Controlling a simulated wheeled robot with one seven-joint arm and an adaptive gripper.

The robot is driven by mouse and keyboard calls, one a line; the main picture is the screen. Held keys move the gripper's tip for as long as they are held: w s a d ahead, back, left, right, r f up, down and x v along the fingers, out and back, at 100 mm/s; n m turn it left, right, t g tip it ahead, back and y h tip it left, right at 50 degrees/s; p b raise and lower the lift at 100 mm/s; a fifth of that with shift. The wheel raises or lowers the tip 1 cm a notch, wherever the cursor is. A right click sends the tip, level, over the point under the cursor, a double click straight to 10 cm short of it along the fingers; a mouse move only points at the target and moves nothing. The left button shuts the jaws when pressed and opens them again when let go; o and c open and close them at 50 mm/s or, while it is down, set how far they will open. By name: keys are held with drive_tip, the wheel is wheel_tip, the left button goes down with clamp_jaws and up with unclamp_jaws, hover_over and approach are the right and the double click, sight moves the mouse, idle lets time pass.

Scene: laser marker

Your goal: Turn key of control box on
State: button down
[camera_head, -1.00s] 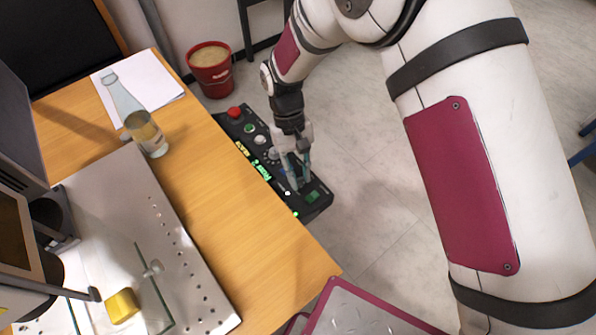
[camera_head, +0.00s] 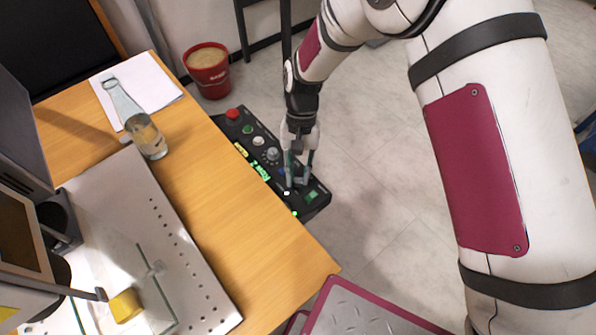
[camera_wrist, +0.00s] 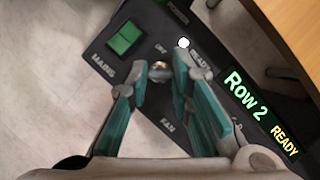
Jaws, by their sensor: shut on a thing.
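In the wrist view, the metal key (camera_wrist: 160,67) stands between the teal-padded fingertips of my gripper (camera_wrist: 154,76), by the labels OFF and FAN. The fingers are shut on the key and partly hide it, so its exact angle is hard to tell. The green MAINS switch (camera_wrist: 125,38) and a lit white lamp (camera_wrist: 183,43) are close by.
A glass bottle (camera_head: 147,137) and white paper (camera_head: 160,92) are on the table (camera_head: 215,190), beside a perforated metal plate (camera_head: 120,195). A red bucket (camera_head: 208,78) stands beyond. Open floor lies right of the box.

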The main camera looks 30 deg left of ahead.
drive_tip(key=c, duration=1.4)
unclamp_jaws()
drive_tip(key=shift+c, duration=0.2)
drive_tip(key=v, duration=1.2)
drive_tip(key=shift+w, duration=0.1)
